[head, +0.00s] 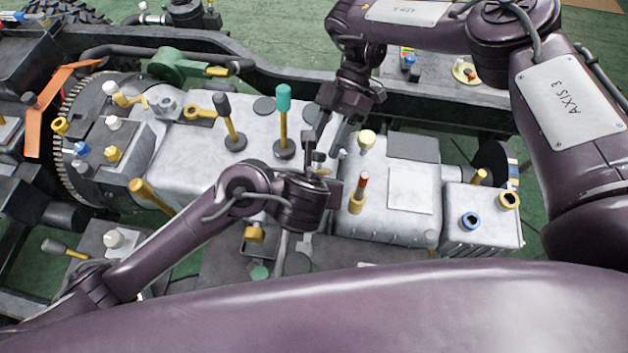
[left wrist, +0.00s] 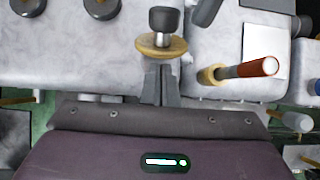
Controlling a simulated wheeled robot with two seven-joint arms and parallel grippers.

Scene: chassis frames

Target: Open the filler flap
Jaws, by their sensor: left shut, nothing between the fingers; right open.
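No part is clearly recognisable as the filler flap. A brass disc with a black knob (left wrist: 162,45) is at the top middle of the left wrist view. My left gripper (left wrist: 160,88) is shut and empty, with its fingertips close to the disc; I cannot tell whether they touch. In the head view, my left gripper (head: 312,152) is over the middle of the grey housing (head: 185,165) and hides part of it. My right gripper (head: 334,140) comes down from above, open, close beside the left fingertips.
A teal-topped lever (head: 284,110) and a black-topped lever (head: 228,120) stand left of the grippers. A red-tipped brass stick (head: 358,193) and a cream knob (head: 366,139) stand to the right. A dark rail (head: 440,97) runs behind.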

